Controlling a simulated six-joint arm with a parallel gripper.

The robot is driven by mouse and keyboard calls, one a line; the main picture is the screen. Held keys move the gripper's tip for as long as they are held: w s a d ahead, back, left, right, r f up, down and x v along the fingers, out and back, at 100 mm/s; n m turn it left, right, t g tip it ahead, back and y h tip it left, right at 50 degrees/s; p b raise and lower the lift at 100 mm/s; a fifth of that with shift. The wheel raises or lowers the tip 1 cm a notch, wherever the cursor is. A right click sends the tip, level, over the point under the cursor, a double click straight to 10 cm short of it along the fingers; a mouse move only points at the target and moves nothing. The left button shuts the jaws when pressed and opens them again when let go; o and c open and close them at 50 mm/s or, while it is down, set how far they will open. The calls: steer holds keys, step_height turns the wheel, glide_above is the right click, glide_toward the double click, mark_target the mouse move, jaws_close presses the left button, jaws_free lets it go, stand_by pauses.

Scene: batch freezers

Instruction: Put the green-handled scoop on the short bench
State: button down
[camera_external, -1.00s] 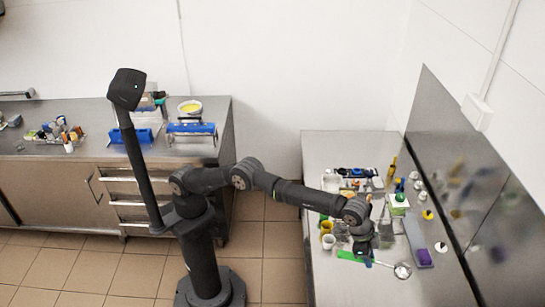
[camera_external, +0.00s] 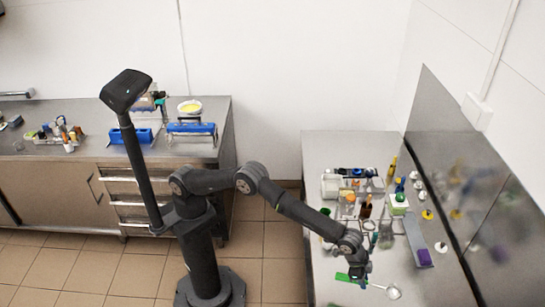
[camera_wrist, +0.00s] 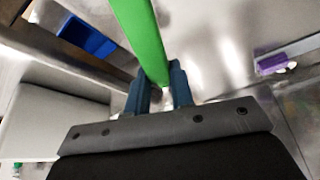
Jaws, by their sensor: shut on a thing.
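The green-handled scoop (camera_external: 393,292) is at the front part of the right-hand steel bench (camera_external: 325,160). Its handle points left and its round metal bowl points right. My gripper (camera_external: 359,284) is shut on the green handle. In the wrist view the green handle (camera_wrist: 138,32) runs up from between the blue-grey fingertips of my gripper (camera_wrist: 160,92); the bowl is not visible there. I cannot tell how far the scoop is above the steel. A second steel bench (camera_external: 85,110) with drawers stands at the left; I cannot tell which bench is the short one.
Bottles, small tubs and a purple block (camera_external: 424,257) crowd the right-hand bench behind my gripper. A tall steel panel (camera_external: 440,130) borders its right side. The left bench carries blue racks (camera_external: 192,128), a yellow-filled tub (camera_external: 190,107) and bottles. Tiled floor separates the benches.

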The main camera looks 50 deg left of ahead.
steer(key=w+f, duration=0.2)
steer(key=w, duration=0.1)
steer(key=w+d+f, duration=0.1)
steer(key=w+f, duration=0.1)
steer(key=w, duration=0.1)
steer(key=w+f, duration=0.2)
steer(key=w, duration=0.2)
steer(key=shift+d+f, duration=0.1)
steer(key=shift+d, duration=0.3)
steer(key=shift+f, duration=1.95)
steer(key=shift+f, duration=0.15)
steer(key=c, duration=1.3)
jaws_free()
steer(key=shift+o, duration=0.2)
steer(key=v, duration=1.2)
